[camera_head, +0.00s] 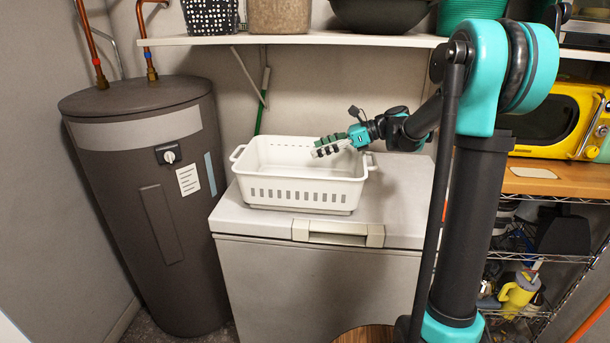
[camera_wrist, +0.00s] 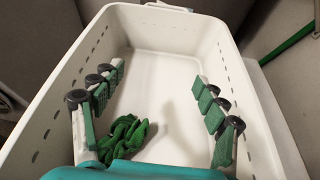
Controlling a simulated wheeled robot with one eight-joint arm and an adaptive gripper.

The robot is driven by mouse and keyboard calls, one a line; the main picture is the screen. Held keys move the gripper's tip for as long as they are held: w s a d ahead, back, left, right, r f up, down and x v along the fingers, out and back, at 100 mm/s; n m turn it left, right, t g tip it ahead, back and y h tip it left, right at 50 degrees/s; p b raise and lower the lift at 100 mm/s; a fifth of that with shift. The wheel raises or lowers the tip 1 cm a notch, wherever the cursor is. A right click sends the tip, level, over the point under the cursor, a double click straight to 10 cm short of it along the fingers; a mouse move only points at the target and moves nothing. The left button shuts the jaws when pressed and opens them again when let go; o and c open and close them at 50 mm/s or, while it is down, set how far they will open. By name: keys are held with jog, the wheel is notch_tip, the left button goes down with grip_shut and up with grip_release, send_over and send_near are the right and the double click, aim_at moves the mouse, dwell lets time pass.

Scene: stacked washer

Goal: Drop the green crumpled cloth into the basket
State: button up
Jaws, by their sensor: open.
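The white basket (camera_head: 305,196) stands upright on the chest lid, and its inside fills most of the wrist view (camera_wrist: 165,60). My gripper (camera_head: 322,148) is over the right part of the basket, its fingers pointing left. In the wrist view my gripper (camera_wrist: 158,82) is spread wide, with nothing pinched between its fingertips. The green crumpled cloth (camera_wrist: 127,134) shows low in the wrist view, within the basket's outline and nearer the left finger. Whether it rests on the basket floor is hard to tell. In the head view I cannot make out the cloth.
The pale chest (camera_head: 310,270) has a free strip of lid right of the basket. A dark water tank (camera_head: 145,215) stands close on the left. A shelf (camera_head: 300,39) with containers runs above. A yellow microwave (camera_head: 555,122) stands on the right counter.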

jog(key=v, duration=1)
jog(key=shift+d, duration=0.1)
